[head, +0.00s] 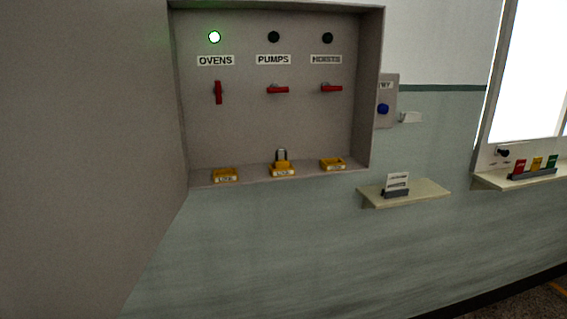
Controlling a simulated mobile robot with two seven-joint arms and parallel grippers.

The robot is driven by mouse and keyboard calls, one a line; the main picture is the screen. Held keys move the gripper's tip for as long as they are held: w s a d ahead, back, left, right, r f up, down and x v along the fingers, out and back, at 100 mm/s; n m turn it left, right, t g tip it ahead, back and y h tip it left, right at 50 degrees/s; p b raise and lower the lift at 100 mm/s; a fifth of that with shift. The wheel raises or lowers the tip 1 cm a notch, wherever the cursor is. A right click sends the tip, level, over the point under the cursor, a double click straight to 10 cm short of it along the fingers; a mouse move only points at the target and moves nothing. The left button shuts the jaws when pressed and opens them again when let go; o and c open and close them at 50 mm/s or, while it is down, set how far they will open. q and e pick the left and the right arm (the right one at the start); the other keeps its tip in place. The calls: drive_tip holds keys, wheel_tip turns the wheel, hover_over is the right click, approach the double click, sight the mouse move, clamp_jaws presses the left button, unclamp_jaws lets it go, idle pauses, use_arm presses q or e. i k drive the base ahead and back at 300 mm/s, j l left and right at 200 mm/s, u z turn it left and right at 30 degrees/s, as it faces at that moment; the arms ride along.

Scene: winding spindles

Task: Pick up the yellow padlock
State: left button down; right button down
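The yellow padlock (282,162) has a dark shackle and stands upright in the middle yellow tray (282,174), on the bottom ledge of a grey wall cabinet (260,130). The tray is below the PUMPS switch. Its lower part is partly hidden by the tray's front. Neither of my grippers shows in the head view.
Yellow trays sit to the left (226,178) and right (333,164) of the padlock. A grey panel (150,120) fills the left. A small shelf (425,190) juts out at right.

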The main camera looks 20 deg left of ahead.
sight(282, 163)
drive_tip(key=u, duration=0.65)
drive_tip(key=i+l+u, duration=0.1)
drive_tip(key=u, duration=1.2)
drive_tip(key=l+u, duration=0.15)
drive_tip(key=u, duration=0.5)
drive_tip(key=l+u, duration=0.15)
drive_tip(key=u, duration=0.5)
drive_tip(key=l+u, duration=0.1)
drive_tip(key=u, duration=0.55)
drive_tip(key=l+u, duration=0.1)
drive_tip(key=u, duration=1.2)
drive_tip(key=k+l+z, duration=0.15)
drive_tip(key=z, duration=0.5)
drive_tip(key=k+l+z, duration=0.1)
drive_tip(key=z, duration=0.4)
drive_tip(key=l+z, duration=0.1)
drive_tip(key=z, duration=0.4)
drive_tip(key=k+l+z, duration=0.1)
drive_tip(key=z, duration=0.35)
drive_tip(key=l+z, duration=0.1)
drive_tip(key=z, duration=0.4)
drive_tip(key=l+z, duration=0.15)
drive_tip(key=z, duration=0.35)
